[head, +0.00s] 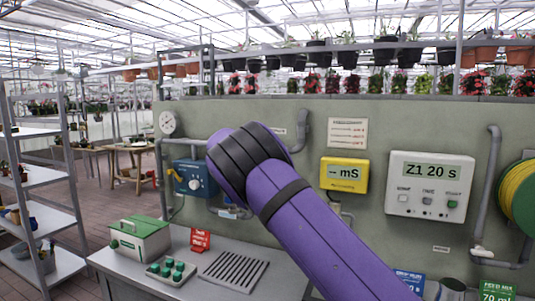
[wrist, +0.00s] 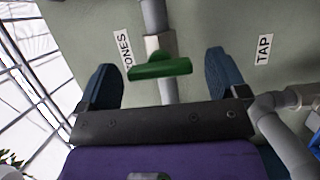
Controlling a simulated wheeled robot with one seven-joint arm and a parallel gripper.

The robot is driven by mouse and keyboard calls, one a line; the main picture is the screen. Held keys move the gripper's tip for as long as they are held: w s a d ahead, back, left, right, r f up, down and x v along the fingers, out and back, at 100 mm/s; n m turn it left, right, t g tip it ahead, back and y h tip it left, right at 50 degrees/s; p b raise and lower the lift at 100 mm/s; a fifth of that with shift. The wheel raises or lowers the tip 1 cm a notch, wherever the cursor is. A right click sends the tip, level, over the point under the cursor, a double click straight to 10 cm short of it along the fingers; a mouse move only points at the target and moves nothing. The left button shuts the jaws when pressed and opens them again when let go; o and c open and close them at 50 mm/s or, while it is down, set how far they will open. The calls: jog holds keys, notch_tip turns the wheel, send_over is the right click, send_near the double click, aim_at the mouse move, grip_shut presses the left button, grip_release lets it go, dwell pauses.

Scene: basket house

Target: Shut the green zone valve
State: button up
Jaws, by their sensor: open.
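The green valve handle (wrist: 160,68) sits on a grey pipe (wrist: 155,18) in the wrist view. The handle lies roughly crosswise to the pipe, slightly tilted. My gripper (wrist: 162,62) is open, with one blue finger on each side of the handle. Gaps show between the handle and both fingers, so neither appears to touch it. In the head view my purple arm hides the gripper and the green handle.
A "TAP" label (wrist: 263,50) and a grey pipe (wrist: 283,130) are at the right of the wrist view. In the head view, a blue dial box (head: 193,178), a yellow meter (head: 344,175) and a white controller (head: 430,186) hang on the wall above a bench (head: 182,283).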

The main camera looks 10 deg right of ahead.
jog(key=v, duration=0.9)
jog(key=shift+s+a, duration=0.2)
jog(key=s+d+r+m+g+y, duration=0.1)
jog(key=s+d+m+g+y, duration=0.1)
jog(key=s+d, duration=0.35)
jog(key=s+d+m+g+y, duration=0.1)
jog(key=s+d+g+y, duration=0.15)
jog(key=d, duration=0.65)
jog(key=s+d+r+m+g+y, duration=0.15)
jog(key=s+d+y, duration=0.4)
jog(key=s, duration=0.75)
jog(key=s+a+f+m+t+y, duration=0.1)
jog(key=s+a+f+y, duration=0.1)
jog(key=s, duration=1.5)
jog(key=s+a+f+t+y, duration=0.1)
jog(key=s+y, duration=0.2)
jog(key=s, duration=1.5)
jog(key=shift+s+a+f+m, duration=0.25)
jog(key=shift+a+f+m, duration=0.1)
jog(key=shift+a+f, duration=0.05)
